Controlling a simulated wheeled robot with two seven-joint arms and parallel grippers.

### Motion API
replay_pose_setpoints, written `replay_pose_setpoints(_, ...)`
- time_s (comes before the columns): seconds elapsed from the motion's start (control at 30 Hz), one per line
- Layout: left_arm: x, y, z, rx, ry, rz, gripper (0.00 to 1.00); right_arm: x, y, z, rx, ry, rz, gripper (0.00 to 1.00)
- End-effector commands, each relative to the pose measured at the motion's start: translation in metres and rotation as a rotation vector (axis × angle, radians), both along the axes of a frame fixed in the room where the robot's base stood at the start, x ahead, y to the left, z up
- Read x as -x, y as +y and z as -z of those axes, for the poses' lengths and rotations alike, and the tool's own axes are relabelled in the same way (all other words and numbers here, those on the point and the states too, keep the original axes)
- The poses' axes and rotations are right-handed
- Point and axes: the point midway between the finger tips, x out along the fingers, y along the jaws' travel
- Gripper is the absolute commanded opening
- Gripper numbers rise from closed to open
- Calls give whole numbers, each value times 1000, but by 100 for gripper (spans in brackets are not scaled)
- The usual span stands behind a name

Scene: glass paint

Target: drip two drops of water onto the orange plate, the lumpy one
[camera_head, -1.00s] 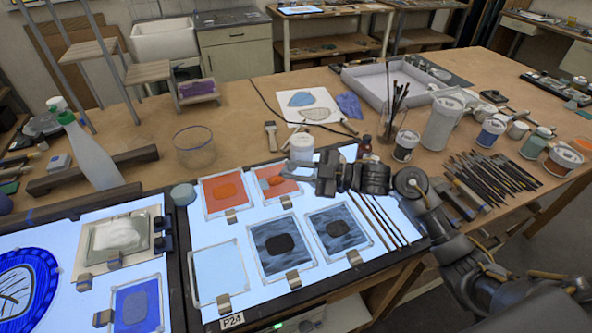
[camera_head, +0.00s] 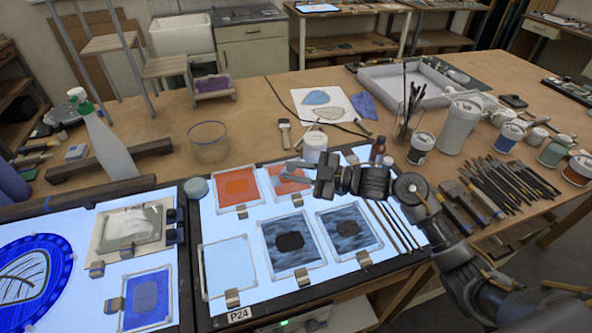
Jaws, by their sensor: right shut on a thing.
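Two orange plates lie side by side at the back of the lit panel. The left orange plate (camera_head: 237,187) has a darker orange patch in its middle. The right orange plate (camera_head: 284,187) is partly covered by my right gripper (camera_head: 312,180) and what it holds. I cannot tell from here which surface is lumpy. My right gripper is shut on a small pale grey tool (camera_head: 297,165), which points left over the right orange plate. Its tip is too small to make out, and no drop is visible. My left gripper is not in view.
A white jar (camera_head: 315,147) stands just behind my right gripper, and a brown bottle (camera_head: 377,150) is to its right. Two dark blue plates (camera_head: 290,242) and a pale plate (camera_head: 229,268) lie in front. A glass bowl (camera_head: 208,143) stands behind the panel.

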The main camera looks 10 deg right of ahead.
Motion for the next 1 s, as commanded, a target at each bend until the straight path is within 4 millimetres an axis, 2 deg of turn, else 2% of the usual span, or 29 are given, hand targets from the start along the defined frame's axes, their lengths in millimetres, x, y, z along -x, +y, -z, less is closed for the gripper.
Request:
replay_pose_setpoints(0.17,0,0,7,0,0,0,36,0,0,10,0,0,1,0)
replay_pose_setpoints(1.0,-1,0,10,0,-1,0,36,0,0,15,0,0,-1,0)
